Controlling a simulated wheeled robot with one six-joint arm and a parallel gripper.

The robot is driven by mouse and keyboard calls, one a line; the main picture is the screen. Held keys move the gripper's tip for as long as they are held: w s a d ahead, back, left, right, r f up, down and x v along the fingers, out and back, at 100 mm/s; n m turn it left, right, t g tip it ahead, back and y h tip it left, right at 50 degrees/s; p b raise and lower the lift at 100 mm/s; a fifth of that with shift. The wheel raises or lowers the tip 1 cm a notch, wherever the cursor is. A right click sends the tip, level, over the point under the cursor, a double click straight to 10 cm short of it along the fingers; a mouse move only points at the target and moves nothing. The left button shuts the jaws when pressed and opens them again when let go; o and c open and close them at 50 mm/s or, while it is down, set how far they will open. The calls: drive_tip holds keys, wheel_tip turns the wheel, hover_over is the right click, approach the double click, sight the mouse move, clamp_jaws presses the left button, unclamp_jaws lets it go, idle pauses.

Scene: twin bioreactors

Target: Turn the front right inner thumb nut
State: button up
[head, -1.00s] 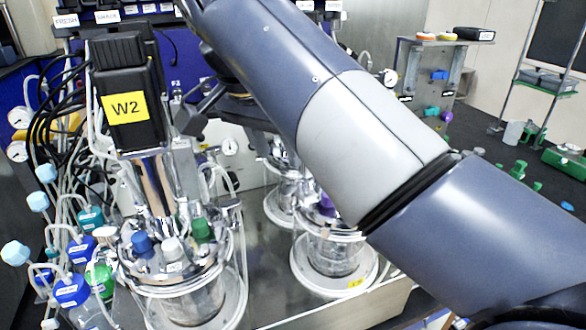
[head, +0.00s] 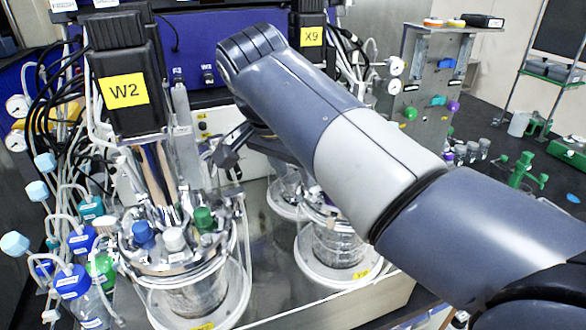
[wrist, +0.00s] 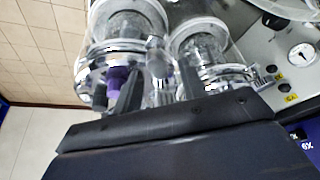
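The front right vessel (head: 338,243) is a glass jar with a metal head plate on a white round base, partly hidden behind my arm in the head view. In the wrist view, two glass vessels with shiny metal rims show, one at the left (wrist: 130,30) and one at the right (wrist: 205,50). A purple cap (wrist: 117,78) stands beside the left one's rim. The front right inner thumb nut cannot be made out. In the head view my gripper (head: 228,152) points down-left between the vessels.
The front left vessel (head: 190,275) carries blue, white and green caps under the black W2 motor (head: 122,65). Tubing and bottles crowd the left. The X9 motor (head: 309,35) stands behind my arm. A metal panel with gauges (head: 425,85) stands at the right.

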clamp_jaws()
idle(0.5)
drive_tip(key=shift+m, duration=0.3)
drive_tip(key=m+g+p, duration=0.1)
drive_tip(key=m+p, duration=0.1)
drive_tip(key=m, duration=0.1)
drive_tip(key=shift+r+h, duration=0.1)
drive_tip(key=shift+h, duration=0.3)
drive_tip(key=m+g+p, duration=0.1)
drive_tip(key=m, duration=0.1)
drive_tip(key=m+h+p, duration=0.1)
drive_tip(key=m, duration=0.2)
drive_tip(key=shift+g, duration=0.4)
drive_tip(key=shift+m, duration=0.4)
unclamp_jaws()
